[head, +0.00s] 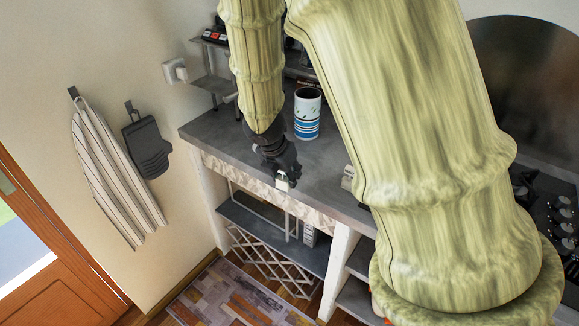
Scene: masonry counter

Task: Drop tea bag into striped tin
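The striped tin (307,117) stands upright on the dark counter. It is white with blue bands low down, and its dark open top faces up. My gripper (285,174) is black and sits in front of the tin, slightly to its left, near the counter's front edge. A small pale thing with some green, seemingly the tea bag (282,185), shows at the fingertips, and the gripper looks shut on it. It is apart from the tin. My arm hides part of the counter.
The counter (215,128) has clear room left of my gripper. A small metal shelf (211,84) stands at the back left. A small pale object (347,178) is partly hidden by my arm. A stove with knobs (560,215) is at right. A striped towel (112,170) hangs on the wall.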

